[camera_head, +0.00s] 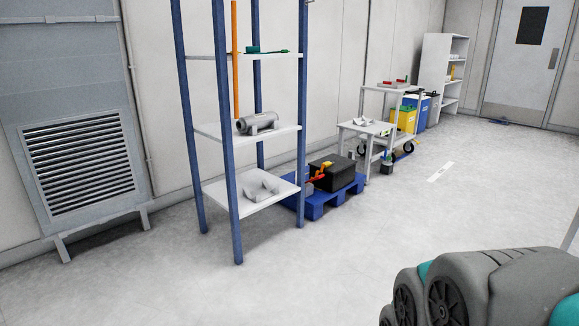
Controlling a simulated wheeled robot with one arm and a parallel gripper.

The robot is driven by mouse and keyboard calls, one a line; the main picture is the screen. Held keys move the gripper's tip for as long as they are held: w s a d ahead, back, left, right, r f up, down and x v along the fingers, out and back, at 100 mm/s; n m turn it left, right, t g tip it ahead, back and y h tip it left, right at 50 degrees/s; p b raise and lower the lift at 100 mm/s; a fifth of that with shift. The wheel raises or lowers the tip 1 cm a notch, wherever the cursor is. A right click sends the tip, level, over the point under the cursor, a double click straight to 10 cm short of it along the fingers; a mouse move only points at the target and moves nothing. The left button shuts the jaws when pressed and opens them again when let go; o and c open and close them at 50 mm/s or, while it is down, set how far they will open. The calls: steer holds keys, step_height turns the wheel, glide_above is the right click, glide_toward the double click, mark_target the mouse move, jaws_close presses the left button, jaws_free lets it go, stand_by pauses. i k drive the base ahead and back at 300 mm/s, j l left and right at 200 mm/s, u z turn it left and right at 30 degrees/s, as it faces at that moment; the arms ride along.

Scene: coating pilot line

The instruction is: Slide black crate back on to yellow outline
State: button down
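A black box (333,172), which looks like the black crate, sits on a blue pallet (318,205) on the floor, just right of the shelf rack. I see no yellow outline on the floor in this view. My gripper is not in view.
A blue-post rack (233,190) with white shelves holding grey parts stands left of the pallet. A small white table (367,128) and a cart (393,90) with yellow and blue bins (406,119) stand behind it. The floor (300,275) in front is clear.

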mark_target(341, 174)
steer(key=i, duration=0.8)
steer(key=i+j+z, duration=0.15)
steer(key=i, duration=0.7)
steer(key=i+j, duration=0.1)
steer(key=i, duration=0.7)
steer(key=i+j+z, duration=0.2)
steer(key=i+z, duration=0.25)
steer(key=i, duration=0.15)
steer(key=i+j+z, duration=0.9)
steer(key=i+j, duration=0.1)
steer(key=i, duration=0.05)
